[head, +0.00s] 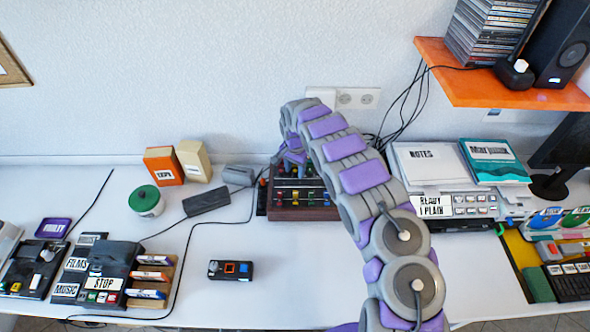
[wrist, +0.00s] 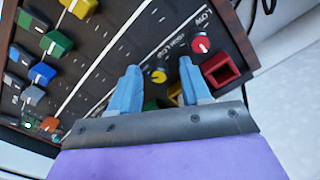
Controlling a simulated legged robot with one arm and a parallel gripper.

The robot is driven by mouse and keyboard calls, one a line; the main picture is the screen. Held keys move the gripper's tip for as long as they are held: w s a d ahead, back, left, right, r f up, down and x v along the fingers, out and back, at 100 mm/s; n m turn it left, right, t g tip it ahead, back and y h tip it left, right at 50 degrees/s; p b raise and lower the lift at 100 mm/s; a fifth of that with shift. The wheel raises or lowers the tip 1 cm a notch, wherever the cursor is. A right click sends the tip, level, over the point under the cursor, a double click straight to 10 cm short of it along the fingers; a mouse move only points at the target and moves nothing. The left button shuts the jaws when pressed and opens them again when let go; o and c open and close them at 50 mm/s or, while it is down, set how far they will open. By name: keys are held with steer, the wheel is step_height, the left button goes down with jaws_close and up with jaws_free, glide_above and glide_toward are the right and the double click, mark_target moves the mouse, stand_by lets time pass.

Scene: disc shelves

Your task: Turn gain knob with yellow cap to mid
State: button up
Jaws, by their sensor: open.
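The mixer panel (head: 304,213) is a dark board with wooden edges on the table, partly hidden by my arm in the head view. In the wrist view, the gain knob with the yellow cap (wrist: 159,76) shows between the two blue fingers of my gripper (wrist: 158,64). The fingers are open, one on each side of the knob. I cannot tell whether they touch it. A white pointer mark shows on the cap. In the head view my gripper (head: 291,157) is over the back of the mixer.
A red-capped knob (wrist: 202,44) and a square red button (wrist: 221,70) lie close to the right finger. Coloured sliders, such as a green one (wrist: 55,43), fill the left. Cables and a grey printer-like device (head: 465,205) stand right of the mixer.

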jaws_close()
stand_by(0.5)
steer(key=shift+r+n+p, duration=0.1)
steer(key=shift+n+p, duration=0.2)
steer(key=shift+p, duration=0.05)
